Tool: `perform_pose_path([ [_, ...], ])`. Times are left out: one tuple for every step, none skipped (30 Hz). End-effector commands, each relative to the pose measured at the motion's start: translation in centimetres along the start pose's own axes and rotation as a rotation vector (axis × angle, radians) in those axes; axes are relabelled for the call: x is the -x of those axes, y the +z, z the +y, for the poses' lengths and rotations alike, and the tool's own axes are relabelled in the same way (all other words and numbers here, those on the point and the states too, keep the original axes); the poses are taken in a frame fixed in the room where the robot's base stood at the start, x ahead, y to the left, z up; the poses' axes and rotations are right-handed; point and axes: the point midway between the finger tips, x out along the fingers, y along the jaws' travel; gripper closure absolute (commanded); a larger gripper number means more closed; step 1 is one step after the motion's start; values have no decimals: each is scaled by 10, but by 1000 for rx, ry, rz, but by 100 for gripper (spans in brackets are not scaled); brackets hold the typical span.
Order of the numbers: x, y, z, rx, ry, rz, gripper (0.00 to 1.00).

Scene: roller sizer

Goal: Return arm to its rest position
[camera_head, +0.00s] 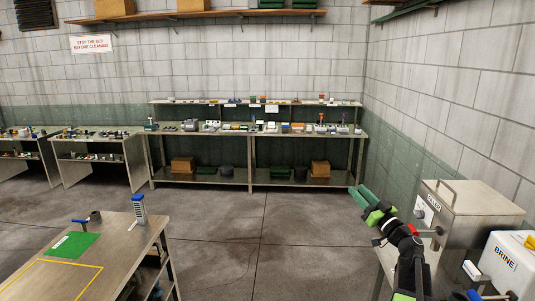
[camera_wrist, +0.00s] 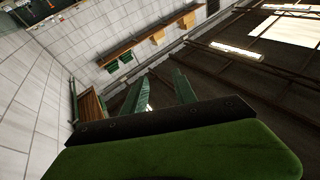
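My arm rises at the lower right of the head view, and my gripper (camera_head: 361,192) is raised in the air, pointing up and to the left. It has green fingers. In the wrist view my gripper (camera_wrist: 161,82) shows two green fingers standing apart with a gap between them. I see nothing held between them. The wrist view looks up past the fingers at the wall and the dark ceiling. The gripper touches nothing that I can see.
A steel box (camera_head: 462,215) and a white BRINE container (camera_head: 510,265) stand close to the right of my arm. A workbench (camera_head: 120,255) with a green mat (camera_head: 73,245) is at lower left. A loaded shelf bench (camera_head: 250,132) lines the back wall. The middle floor is clear.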

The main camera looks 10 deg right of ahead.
Motion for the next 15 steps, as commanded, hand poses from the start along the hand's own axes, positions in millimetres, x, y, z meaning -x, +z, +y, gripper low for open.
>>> perform_pose_path([
  [-28,24,-34,-23,24,21,66],
  [-44,34,-49,-35,56,30,66],
  [-62,49,-69,-55,106,33,66],
  [-73,61,-83,-69,147,27,66],
  [-82,76,-98,-86,194,12,66],
  [-91,99,-116,-108,262,-25,66],
  [-95,119,-131,-127,315,-65,66],
  [-95,139,-143,-142,367,-115,66],
  [-92,167,-159,-158,432,-198,66],
  [-86,189,-172,-170,474,-271,66],
  [-77,210,-182,-177,519,-344,66],
  [-62,236,-195,-184,568,-451,66],
  [-49,256,-205,-188,597,-539,66],
  [-33,274,-215,-190,621,-630,66],
  [-10,295,-227,-194,647,-758,66],
])
